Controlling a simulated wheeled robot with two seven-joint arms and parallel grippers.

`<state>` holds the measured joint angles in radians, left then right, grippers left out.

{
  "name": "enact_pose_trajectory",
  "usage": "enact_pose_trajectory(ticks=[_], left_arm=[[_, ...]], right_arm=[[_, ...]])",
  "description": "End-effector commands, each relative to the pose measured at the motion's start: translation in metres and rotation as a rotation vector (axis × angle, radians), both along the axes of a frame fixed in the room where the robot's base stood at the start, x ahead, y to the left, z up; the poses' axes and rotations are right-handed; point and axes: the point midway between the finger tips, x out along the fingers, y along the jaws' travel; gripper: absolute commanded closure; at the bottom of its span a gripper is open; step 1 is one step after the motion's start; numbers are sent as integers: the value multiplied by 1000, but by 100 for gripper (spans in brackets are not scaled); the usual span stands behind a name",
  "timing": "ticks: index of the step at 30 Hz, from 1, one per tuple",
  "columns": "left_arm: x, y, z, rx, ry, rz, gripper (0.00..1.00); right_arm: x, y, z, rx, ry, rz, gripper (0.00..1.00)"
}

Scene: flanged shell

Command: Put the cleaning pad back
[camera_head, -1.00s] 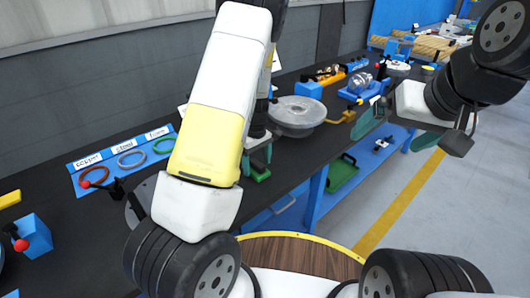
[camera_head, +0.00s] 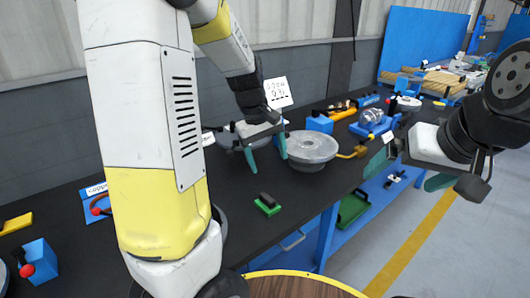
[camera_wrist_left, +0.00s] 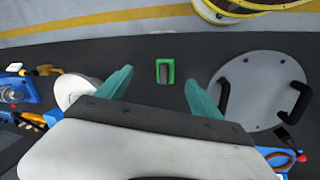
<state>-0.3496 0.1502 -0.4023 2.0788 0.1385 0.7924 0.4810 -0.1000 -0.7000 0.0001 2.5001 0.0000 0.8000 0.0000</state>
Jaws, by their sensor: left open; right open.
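The cleaning pad (camera_head: 267,204), a small green block with a black grip, lies on the dark bench in front of the grey flanged shell (camera_head: 312,146). It also shows in the left wrist view (camera_wrist_left: 165,72), between the fingers in the picture. My left gripper (camera_head: 266,152) is open and empty, its teal fingers pointing down, above and apart from the pad. My right gripper (camera_head: 408,172) is open and empty off the bench's right edge, partly hidden by its own wrist.
A grey plate (camera_wrist_left: 260,90) with black handles lies beside the pad; my left arm mostly hides it in the head view. A blue clamp block (camera_head: 38,262) stands at left. A green tray (camera_head: 352,207) sits on the shelf below.

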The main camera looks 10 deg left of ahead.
Motion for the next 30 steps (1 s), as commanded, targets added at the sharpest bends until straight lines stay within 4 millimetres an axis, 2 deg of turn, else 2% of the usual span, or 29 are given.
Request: enact_pose_trajectory(ticks=[1, 6, 10, 15, 21, 30], left_arm=[[-15, -1, 20, -19, -49, -49, 24], [-69, -5, 70, -17, -210, -242, 24], [-112, -6, 96, 37, -337, -382, 24], [-156, -6, 111, 141, -457, -522, 24], [-177, -6, 114, 215, -513, -595, 24], [-179, -6, 114, 221, -517, -602, 24]], right_arm=[[0, 0, 0, 0, 0, 0, 0], [0, 0, 0, 0, 0, 0, 0], [0, 0, 0, 0, 0, 0, 0], [0, 0, 0, 0, 0, 0, 0], [0, 0, 0, 0, 0, 0, 0], [0, 0, 0, 0, 0, 0, 0]])
